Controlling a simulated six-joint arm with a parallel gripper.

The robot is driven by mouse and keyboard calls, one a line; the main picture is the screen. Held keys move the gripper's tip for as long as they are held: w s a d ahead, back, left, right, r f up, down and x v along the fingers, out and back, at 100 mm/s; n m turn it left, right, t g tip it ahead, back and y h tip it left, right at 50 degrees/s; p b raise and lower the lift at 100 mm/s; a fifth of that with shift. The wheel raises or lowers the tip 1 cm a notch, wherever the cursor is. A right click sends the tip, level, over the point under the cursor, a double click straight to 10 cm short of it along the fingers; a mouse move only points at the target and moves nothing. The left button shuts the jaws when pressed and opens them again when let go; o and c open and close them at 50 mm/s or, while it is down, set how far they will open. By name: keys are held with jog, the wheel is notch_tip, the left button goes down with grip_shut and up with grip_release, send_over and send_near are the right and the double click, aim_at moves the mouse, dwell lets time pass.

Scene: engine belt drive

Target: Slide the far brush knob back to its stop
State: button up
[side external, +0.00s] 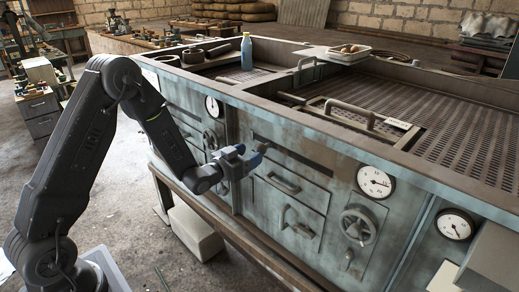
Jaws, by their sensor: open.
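My gripper (258,156), with blue-grey fingers, is at the front face of a large worn grey-green metal machine (280,165). It is open, with nothing seen between its fingers. It is in front of the panel between the left handwheel (211,139) and the drawer handle (283,184); whether it touches the panel cannot be told. No part can be clearly made out as the far brush knob. My gripper and wrist hide part of the front panel.
A larger handwheel (358,225) and round gauges (375,181) are on the front at right. On top are a blue bottle (247,52), a white tray (348,53) and a long bar handle (350,112). A pale block (197,232) stands below.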

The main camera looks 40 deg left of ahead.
aim_at(257, 150)
jog(key=shift+w, duration=2.6)
jog(key=shift+c, duration=0.4)
